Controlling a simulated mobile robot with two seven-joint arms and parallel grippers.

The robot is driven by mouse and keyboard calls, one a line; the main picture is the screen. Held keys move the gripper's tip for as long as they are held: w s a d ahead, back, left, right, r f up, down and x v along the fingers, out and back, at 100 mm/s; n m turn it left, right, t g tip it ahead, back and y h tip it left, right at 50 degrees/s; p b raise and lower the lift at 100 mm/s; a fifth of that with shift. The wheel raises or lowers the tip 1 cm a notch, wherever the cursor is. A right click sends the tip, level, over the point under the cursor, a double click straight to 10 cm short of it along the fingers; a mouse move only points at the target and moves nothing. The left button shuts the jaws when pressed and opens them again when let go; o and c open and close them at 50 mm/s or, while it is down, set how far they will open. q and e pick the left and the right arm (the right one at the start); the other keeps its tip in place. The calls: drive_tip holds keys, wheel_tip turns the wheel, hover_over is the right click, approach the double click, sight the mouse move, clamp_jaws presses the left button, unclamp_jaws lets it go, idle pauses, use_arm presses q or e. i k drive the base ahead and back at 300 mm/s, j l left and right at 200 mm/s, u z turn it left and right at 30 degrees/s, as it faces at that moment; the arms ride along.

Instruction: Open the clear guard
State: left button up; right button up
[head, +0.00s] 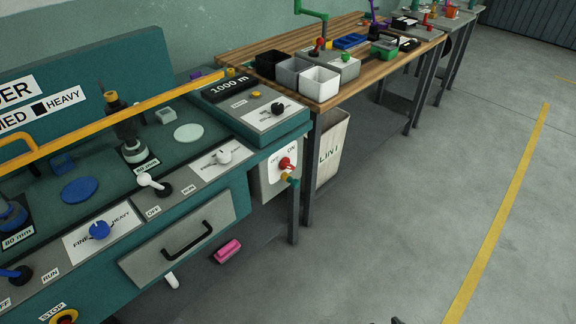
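The teal machine (97,232) fills the left of the head view. A yellow bar (130,109) crosses above its deck, from the left edge to near the "1000 m" box. It looks like the edge of the clear guard, whose clear sheet I cannot make out. A yellow loop handle (18,139) stands at the bar's left part, cut off by the picture edge. Spindles and round pads show on the deck behind and below the bar. My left gripper is not in view. A small dark tip (397,321) at the bottom edge may be my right gripper; its fingers are hidden.
The machine's front has knobs, a grey drawer (184,242) and a stop button (64,316). A pink object (227,251) lies below. A wooden table (340,49) with bins stands beyond, a white bin (332,150) under it. The floor at right is clear.

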sight(37, 152)
drive_tip(key=u, duration=1.7)
